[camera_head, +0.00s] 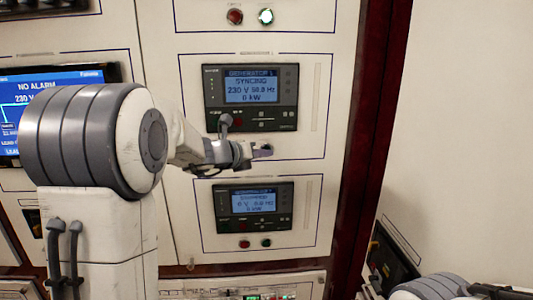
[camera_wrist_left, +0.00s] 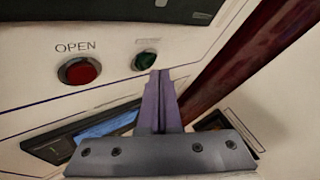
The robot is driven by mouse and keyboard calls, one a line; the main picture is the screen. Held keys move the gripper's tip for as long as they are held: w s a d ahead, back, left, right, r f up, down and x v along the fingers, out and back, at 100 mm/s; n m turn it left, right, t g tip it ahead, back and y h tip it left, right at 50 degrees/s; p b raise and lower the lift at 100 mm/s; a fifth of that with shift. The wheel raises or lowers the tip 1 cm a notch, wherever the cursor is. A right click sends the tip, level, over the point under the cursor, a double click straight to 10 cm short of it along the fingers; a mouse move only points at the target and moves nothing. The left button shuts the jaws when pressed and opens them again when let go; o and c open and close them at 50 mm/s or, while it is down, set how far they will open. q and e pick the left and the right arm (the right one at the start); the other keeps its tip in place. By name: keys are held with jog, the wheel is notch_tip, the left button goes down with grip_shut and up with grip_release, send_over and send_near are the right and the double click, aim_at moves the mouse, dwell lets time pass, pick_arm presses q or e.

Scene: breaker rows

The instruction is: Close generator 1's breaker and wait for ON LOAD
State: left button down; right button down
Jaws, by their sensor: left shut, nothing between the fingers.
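The generator 1 controller (camera_head: 250,97) has a lit screen reading SYNCING, 230 V, 50.0 Hz, 0 kW. My left gripper (camera_head: 263,150) is shut and empty, just below that controller. In the left wrist view, a red button (camera_wrist_left: 79,71) labelled OPEN is left of a green button (camera_wrist_left: 146,60), whose label is too blurred to read. The shut fingertips (camera_wrist_left: 158,72) are at the green button's lower edge; I cannot tell whether they touch it. My right arm shows at the bottom right, but its gripper's fingers (camera_head: 500,292) are unclear.
A second controller (camera_head: 253,203) below reads 0 V and 0 kW, with red and green buttons under it. A blue NO ALARM screen (camera_head: 60,76) is partly behind my left arm. A dark red cabinet edge (camera_head: 372,130) runs at right.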

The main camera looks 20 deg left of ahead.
pick_arm(q)
jog(key=shift+s+d, duration=0.1)
jog(key=shift+s+d+b, duration=0.25)
jog(key=shift+s+d, duration=0.1)
jog(key=shift+s, duration=0.4)
jog(key=shift+s+d+b, duration=0.25)
jog(key=shift+s+d, duration=0.05)
jog(key=shift+s, duration=0.45)
jog(key=shift+s+d+b, duration=0.25)
jog(key=shift+s+d, duration=0.1)
jog(key=shift+s, duration=0.4)
